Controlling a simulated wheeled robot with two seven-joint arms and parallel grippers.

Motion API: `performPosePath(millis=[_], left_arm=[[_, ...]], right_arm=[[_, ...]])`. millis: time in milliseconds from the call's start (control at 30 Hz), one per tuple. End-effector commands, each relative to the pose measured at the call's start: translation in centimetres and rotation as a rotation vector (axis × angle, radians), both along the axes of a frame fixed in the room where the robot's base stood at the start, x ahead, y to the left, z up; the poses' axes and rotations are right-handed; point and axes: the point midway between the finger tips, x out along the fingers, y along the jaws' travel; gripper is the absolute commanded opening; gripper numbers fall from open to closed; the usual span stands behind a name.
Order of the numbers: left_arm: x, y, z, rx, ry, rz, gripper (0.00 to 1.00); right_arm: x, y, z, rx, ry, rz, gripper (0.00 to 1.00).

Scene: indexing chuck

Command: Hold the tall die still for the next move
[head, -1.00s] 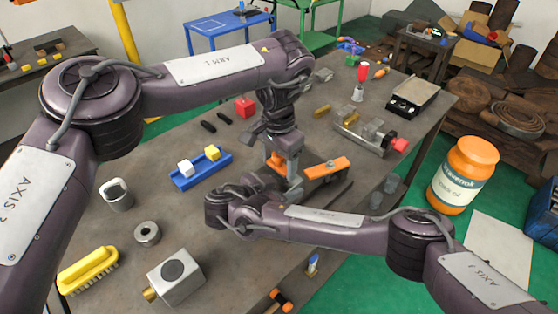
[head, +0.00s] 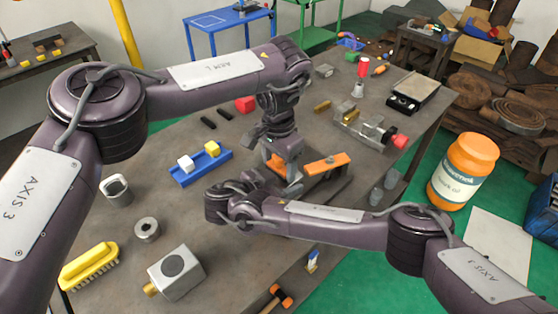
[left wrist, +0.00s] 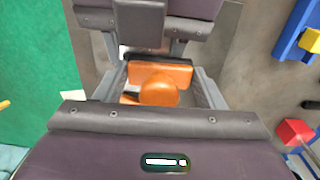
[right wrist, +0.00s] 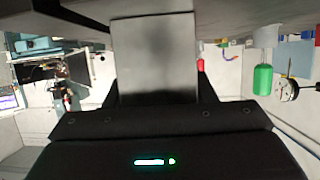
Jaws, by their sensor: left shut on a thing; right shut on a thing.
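My left gripper (head: 281,168) points down at the work fixture and is shut on an orange part. In the left wrist view the orange part (left wrist: 158,90) has a round top and sits between the fingers. An orange bar (head: 327,164) extends right of it over a dark base. My right gripper (right wrist: 155,95) is shut on a plain grey block (right wrist: 155,55), which looks like the tall die. In the head view my right wrist hides most of that grip, so how the block sits cannot be told.
Left of the fixture are a blue tray (head: 200,169) with small blocks, a steel ring (head: 147,229), a yellow brush (head: 89,266) and a grey box (head: 176,273). An orange-headed hammer (head: 279,295) lies at the front edge.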

Motion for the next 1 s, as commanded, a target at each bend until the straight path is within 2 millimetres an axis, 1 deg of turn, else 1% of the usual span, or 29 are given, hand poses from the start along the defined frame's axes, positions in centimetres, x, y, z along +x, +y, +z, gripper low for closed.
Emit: performPosePath(millis=[133,500,633,833,1000], left_arm=[[-0.2,-0.2,0.0,-0.001,0.001,-0.001,0.42],[-2.5,-2.4,0.0,-0.001,0.002,-0.001,0.42],[-2.9,-2.7,0.0,0.0,0.001,-0.001,0.42],[-2.8,-2.7,-0.3,0.0,0.0,0.001,0.42],[-1.9,-1.7,-0.3,0.001,0.0,0.005,0.42]], right_arm=[[0.0,0.0,0.0,0.002,0.0,0.001,0.23],[0.0,0.0,0.0,0.002,-0.001,0.001,0.23],[0.0,0.0,0.0,0.002,0.0,0.001,0.23],[0.0,0.0,0.0,0.002,0.0,0.001,0.23],[0.0,0.0,0.0,0.002,0.0,0.001,0.23]])
